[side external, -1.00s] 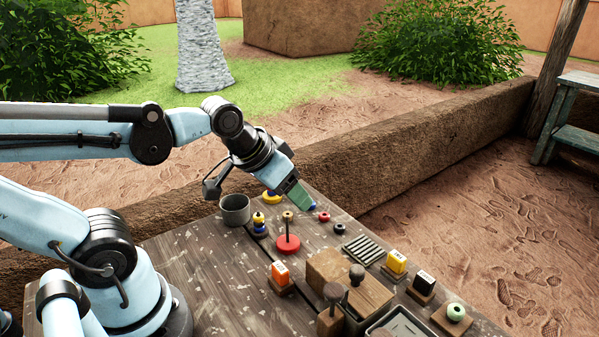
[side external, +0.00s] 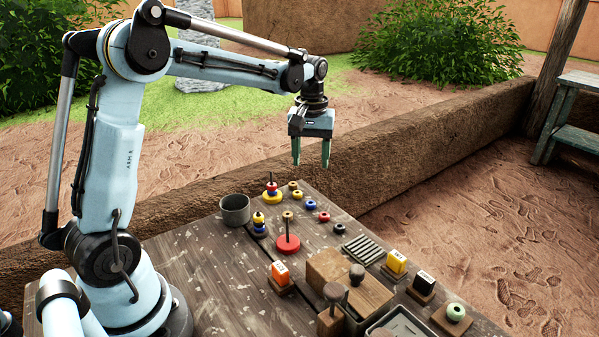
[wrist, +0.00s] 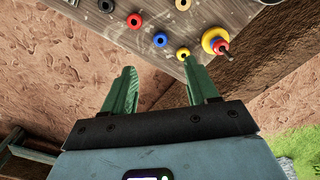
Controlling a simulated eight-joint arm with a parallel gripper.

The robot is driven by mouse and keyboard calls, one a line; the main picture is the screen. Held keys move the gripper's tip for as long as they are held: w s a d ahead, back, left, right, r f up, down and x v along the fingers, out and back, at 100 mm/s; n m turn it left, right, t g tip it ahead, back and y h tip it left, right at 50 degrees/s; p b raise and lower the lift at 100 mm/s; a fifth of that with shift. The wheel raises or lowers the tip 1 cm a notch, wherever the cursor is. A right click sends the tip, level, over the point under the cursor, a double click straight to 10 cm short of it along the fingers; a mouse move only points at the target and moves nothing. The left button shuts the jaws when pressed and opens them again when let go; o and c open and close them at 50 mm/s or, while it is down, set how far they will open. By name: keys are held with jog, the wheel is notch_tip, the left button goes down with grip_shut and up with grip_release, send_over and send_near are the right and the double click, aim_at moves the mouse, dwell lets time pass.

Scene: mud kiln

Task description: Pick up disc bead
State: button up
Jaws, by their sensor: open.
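Small ring-shaped disc beads lie in a row on the wooden table: tan (side external: 293,185), yellow (side external: 297,194), blue (side external: 310,204), red (side external: 324,216) and black (side external: 339,229). I cannot tell which is the disc bead meant. In the wrist view, yellow (wrist: 183,54), blue (wrist: 160,40), red (wrist: 134,20) and black (wrist: 108,5) beads show ahead of the fingers. My gripper (side external: 311,165) points down, open and empty, raised above the level of the table near its far end. It also shows in the wrist view (wrist: 165,69) with fingers apart.
A yellow-based stack (side external: 272,196), a red-based post (side external: 287,245) and a grey cup (side external: 235,210) stand near the beads. A mud wall (side external: 400,155) runs behind.

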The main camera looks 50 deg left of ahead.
aim_at(312, 205)
jog(key=f, duration=1.2)
jog(key=shift+w+a+f, duration=0.15)
jog(key=shift+w+a, duration=0.05)
jog(key=shift+w, duration=0.1)
grip_shut()
jog(key=shift+r, duration=0.5)
jog(key=r, duration=0.2)
jog(key=d+r, duration=0.1)
jog(key=shift+s+r, duration=0.15)
jog(key=shift+r, duration=0.2)
jog(key=s+d+r, duration=0.3)
jog(key=d+r, duration=0.3)
jog(key=d, duration=0.4)
jog(key=shift+d+r, duration=0.15)
